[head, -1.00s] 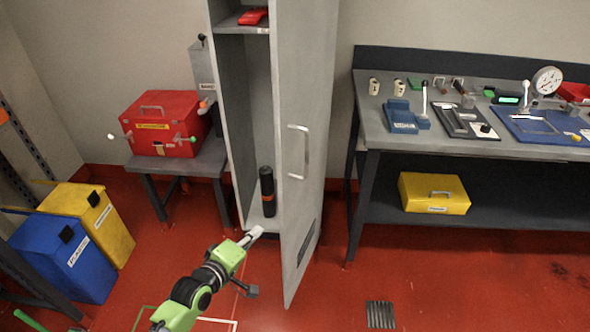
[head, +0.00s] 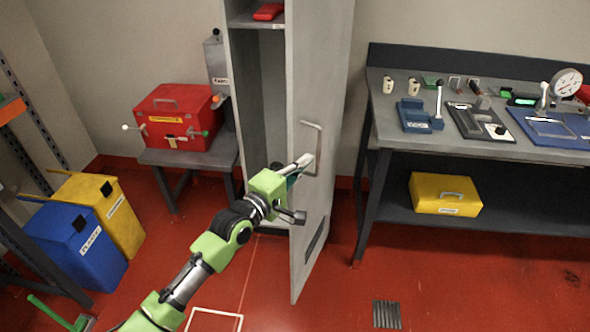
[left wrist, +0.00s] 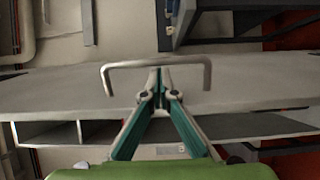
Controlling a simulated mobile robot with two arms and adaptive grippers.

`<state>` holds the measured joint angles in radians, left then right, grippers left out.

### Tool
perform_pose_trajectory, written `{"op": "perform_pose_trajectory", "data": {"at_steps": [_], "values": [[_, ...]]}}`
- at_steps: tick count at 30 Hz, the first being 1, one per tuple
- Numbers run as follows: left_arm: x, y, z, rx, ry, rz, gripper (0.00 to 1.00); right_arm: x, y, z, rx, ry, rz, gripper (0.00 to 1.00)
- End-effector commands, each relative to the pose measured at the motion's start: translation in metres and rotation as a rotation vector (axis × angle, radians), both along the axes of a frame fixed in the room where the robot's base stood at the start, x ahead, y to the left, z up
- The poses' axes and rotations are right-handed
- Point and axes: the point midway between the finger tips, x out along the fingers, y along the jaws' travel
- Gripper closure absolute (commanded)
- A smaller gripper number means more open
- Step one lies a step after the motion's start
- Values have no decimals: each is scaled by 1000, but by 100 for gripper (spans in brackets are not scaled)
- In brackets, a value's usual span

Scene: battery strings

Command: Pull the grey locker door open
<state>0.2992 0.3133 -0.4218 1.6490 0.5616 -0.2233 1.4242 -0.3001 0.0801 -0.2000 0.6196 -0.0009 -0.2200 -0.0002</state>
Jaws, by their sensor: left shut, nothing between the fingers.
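The grey locker door (head: 322,70) stands partly open, with the inside of the locker (head: 250,85) showing to its left. Its upright U-shaped handle (head: 321,140) is on the outer face. My left gripper (head: 307,160) is at the handle, its fingers overlapping the lower half in the head view. In the left wrist view the door handle (left wrist: 150,63) runs across the picture, and the closed fingertips of my left gripper (left wrist: 160,73) meet its bar from below. I cannot tell whether they touch it. Nothing shows between them. My right gripper is out of view.
A red box (head: 172,118) sits on a small grey table (head: 190,158) left of the locker. Blue (head: 75,245) and yellow (head: 112,215) bins stand at the left. A workbench (head: 395,150) stands close on the right, with a yellow case (head: 445,193) on its shelf. Floor before the door is clear.

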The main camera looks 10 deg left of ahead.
Motion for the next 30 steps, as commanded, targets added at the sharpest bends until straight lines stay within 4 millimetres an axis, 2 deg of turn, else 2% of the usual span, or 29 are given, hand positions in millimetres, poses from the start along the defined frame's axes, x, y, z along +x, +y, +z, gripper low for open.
{"op": "perform_pose_trajectory", "data": {"at_steps": [4,14,17,24,30], "values": [[6,-4,0,0,-1,0,100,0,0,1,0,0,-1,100],[6,-5,0,0,0,0,100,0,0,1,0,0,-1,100],[5,-13,1,-3,1,-1,100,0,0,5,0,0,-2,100],[-1,-65,3,-9,2,-1,100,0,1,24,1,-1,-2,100],[-1,-104,1,-5,1,0,100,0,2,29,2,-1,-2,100]]}}
